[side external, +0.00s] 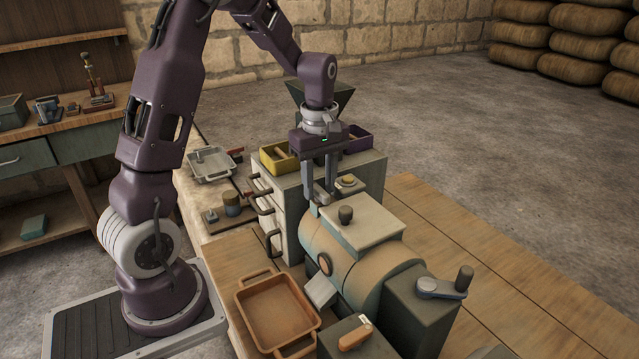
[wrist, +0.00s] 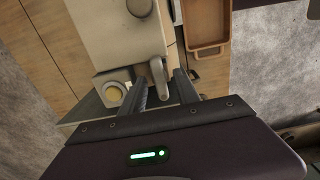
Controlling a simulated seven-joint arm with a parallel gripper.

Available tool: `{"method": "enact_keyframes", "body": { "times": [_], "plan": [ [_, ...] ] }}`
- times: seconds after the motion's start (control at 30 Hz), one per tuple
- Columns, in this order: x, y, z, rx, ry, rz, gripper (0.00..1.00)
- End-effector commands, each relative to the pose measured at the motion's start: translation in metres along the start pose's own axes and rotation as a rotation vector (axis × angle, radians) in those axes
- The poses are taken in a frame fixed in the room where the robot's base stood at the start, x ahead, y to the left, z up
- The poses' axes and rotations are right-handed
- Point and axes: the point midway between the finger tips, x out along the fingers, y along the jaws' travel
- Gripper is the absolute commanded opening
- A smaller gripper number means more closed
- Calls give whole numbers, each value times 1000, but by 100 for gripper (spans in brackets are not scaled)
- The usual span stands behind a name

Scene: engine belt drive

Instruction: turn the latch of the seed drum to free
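The seed drum (side external: 345,255) is a tan and teal cylinder with a pale top plate (side external: 362,226) and a dark knob. The top plate also shows in the wrist view (wrist: 105,35). A small grey lever (wrist: 157,72), which looks like the latch, stands at the plate's edge in the wrist view. My gripper (wrist: 160,88) is open, with one finger on each side of this lever and gaps visible. In the side view my gripper (side external: 319,192) points down at the drum's far end and hides most of the lever. Whether a finger touches it I cannot tell.
A pale cabinet (side external: 295,195) with handles carries a yellow bin (side external: 279,160), a purple bin (side external: 358,138) and a small box with a yellow button (side external: 347,181). An orange tray (side external: 270,310) lies in front. A crank (side external: 447,286) stands right. The bench (side external: 470,260) behind the drum is clear.

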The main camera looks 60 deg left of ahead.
Motion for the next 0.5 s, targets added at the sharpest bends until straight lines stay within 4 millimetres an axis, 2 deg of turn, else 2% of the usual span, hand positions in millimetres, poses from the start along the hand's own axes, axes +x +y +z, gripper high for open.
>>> {"method": "enact_keyframes", "body": {
  "times": [0.2, 0.4, 0.5],
  "plan": [
    [1, 0, 0, 1, 1, 1, 37],
    [0, 0, 0, 2, 1, 1, 0],
    [0, 0, 0, 2, 1, 1, 0]
  ]
}}
